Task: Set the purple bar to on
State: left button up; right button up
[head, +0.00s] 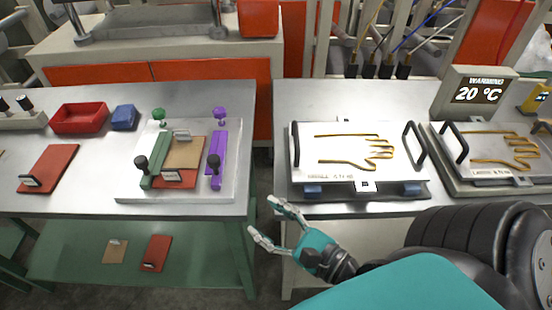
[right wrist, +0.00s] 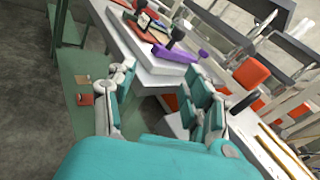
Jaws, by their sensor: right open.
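The purple bar (head: 219,178) lies on the right side of a metal plate (head: 130,192) on the left table. A black knob (head: 214,162) stands on it and a purple knob (head: 220,112) is at its far end. The bar also shows in the right wrist view (right wrist: 174,54), beyond my fingers. A green bar (head: 158,147) with a black knob lies on the plate's left side. My right gripper (head: 263,217) is open and empty, in front of the gap between the tables, apart from the bar and to its lower right. My left gripper is not in view.
A white mould plate with a gold hand outline (head: 308,170) lies on the right table, with a second one beside it. A red tray (head: 80,119) and a blue block (head: 124,117) stand left of the metal plate. A temperature sign (head: 478,92) reads 20 °C.

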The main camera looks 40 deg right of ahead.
notch_tip(320, 180, down, 21)
jog(key=n+g+p, duration=0.3)
jog(key=n+g, duration=0.2)
jog(key=n, duration=0.7)
jog(key=shift+s+d+h+p, duration=0.35)
jog(key=shift+s+h, duration=0.05)
jog(key=shift+s, duration=0.05)
jog(key=shift+r, duration=0.1)
